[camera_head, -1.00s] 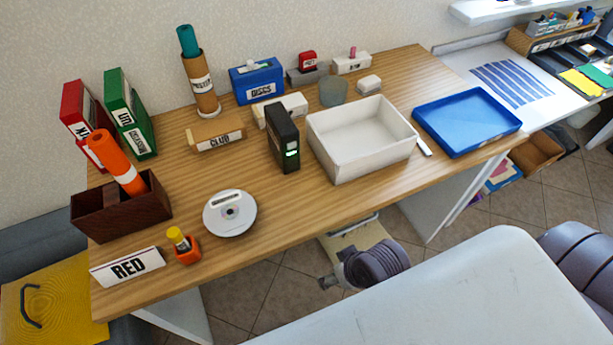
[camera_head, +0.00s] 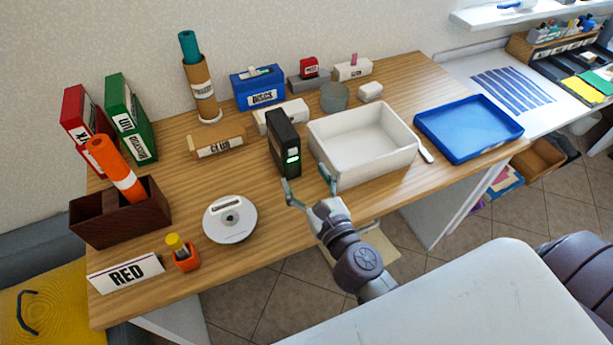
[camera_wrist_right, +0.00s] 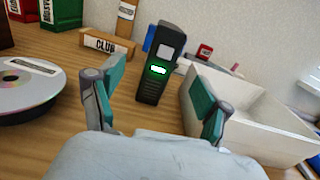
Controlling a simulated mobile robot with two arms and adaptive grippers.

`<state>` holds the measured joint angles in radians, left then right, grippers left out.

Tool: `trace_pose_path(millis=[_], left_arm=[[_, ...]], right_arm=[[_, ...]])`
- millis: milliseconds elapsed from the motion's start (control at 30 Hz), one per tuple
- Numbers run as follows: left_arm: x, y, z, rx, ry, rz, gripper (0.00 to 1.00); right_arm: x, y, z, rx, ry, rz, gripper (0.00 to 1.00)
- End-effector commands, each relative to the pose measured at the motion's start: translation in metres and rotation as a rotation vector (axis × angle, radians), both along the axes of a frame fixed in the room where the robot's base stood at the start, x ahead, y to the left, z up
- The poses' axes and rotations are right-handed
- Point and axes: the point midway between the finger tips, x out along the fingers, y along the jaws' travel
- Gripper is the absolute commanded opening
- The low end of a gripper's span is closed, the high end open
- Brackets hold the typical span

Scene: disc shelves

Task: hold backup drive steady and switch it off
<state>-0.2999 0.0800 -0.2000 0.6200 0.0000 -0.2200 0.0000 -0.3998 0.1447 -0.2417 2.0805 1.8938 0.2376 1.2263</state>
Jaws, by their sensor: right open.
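The backup drive (camera_head: 283,143) is a black upright box on the wooden table, with a lit green light on its front. In the right wrist view the drive (camera_wrist_right: 159,62) stands ahead, between the two fingers in the picture, with a glowing green-white patch and a grey square above it. My right gripper (camera_head: 308,184) is open and empty at the table's front edge, in front of the drive and apart from it. Its teal-padded fingers also show in the right wrist view (camera_wrist_right: 155,100). My left gripper is not in view.
A white open box (camera_head: 364,171) stands close to the right of the drive. A disc spindle (camera_head: 230,232) lies to the left. A white box (camera_head: 296,109) and the CLUB block (camera_head: 218,143) are behind.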

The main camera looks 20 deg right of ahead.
Motion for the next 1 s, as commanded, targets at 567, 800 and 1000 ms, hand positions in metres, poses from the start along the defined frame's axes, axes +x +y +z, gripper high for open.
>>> trace_pose_path(millis=[567, 800, 1000], left_arm=[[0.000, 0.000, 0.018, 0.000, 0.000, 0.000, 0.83], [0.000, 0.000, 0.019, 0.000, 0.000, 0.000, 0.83], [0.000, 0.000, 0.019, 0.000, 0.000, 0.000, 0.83]], right_arm=[[0.085, -0.002, -0.002, 0.046, 0.018, -0.024, 0.77], [0.123, -0.001, -0.004, 0.045, 0.019, -0.023, 0.77], [0.137, 0.000, -0.005, 0.045, 0.020, -0.022, 0.77]])
